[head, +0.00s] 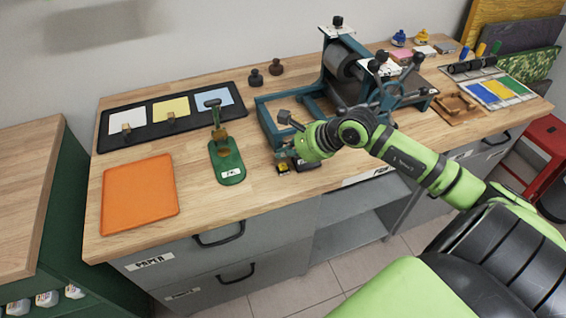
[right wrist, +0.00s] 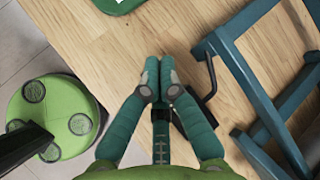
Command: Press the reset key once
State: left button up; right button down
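No key shows in that view. My left gripper is out of view.
The blue press frame (head: 267,123) stands behind the wrist, with the roller press (head: 345,72) further back. Left are the green-based stamp (head: 228,165), an orange mat (head: 139,194) and a black tray (head: 103,143). A black bent lever (right wrist: 211,78) stands right of the fingers.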

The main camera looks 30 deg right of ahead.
aim_at(285, 168)
jog(key=shift+r+p, duration=0.7)
jog(key=shift+r, duration=1.05)
